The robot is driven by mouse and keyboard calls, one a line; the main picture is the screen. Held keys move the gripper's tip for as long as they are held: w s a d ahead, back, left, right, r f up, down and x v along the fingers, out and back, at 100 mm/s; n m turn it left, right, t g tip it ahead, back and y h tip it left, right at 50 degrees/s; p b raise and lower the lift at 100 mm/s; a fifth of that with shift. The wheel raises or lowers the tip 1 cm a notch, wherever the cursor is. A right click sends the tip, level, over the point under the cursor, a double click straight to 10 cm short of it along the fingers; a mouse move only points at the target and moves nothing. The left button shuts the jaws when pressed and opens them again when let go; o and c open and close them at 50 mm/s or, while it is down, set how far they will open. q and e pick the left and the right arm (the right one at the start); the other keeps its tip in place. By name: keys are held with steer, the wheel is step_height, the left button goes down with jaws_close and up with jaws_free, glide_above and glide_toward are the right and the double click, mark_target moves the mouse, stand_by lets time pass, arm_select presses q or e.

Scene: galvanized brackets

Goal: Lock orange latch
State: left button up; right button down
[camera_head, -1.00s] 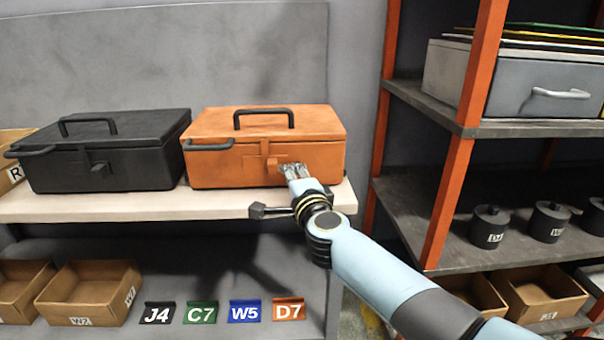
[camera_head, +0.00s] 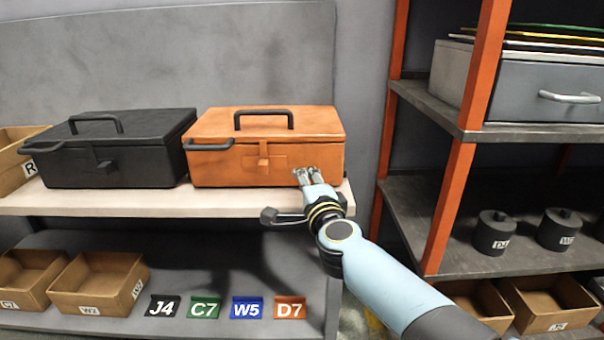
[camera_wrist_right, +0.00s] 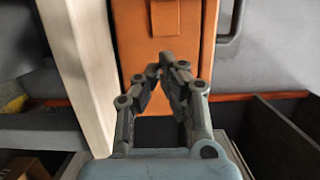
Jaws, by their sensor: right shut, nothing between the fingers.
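The orange case (camera_head: 300,160) stands on the pale shelf with its lid down. Its orange latch (camera_head: 264,154) is at the middle of the front face, below the lid seam. The latch looks upright and close to the face; whether it is fully engaged is too small to tell. My right gripper (camera_head: 303,174) is shut and empty, in front of the case's lower right front, right of and below the latch, apart from it. In the right wrist view, the shut fingers (camera_wrist_right: 160,72) point at the orange front (camera_wrist_right: 190,35). My left gripper is not in view.
A black case (camera_head: 118,160) stands left of the orange one. The pale shelf edge (camera_head: 120,202) runs below both. An orange rack post (camera_head: 455,150) and shelves stand to the right. Cardboard bins (camera_head: 95,290) and several coloured label tags (camera_head: 205,307) are on the lower shelf.

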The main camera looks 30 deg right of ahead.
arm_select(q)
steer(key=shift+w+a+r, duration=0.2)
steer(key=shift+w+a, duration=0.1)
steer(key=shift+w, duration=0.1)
arm_select(e)
steer(key=v, duration=0.8)
steer(key=shift+a, duration=0.35)
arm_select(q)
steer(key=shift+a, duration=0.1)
arm_select(e)
steer(key=shift+s, duration=0.1)
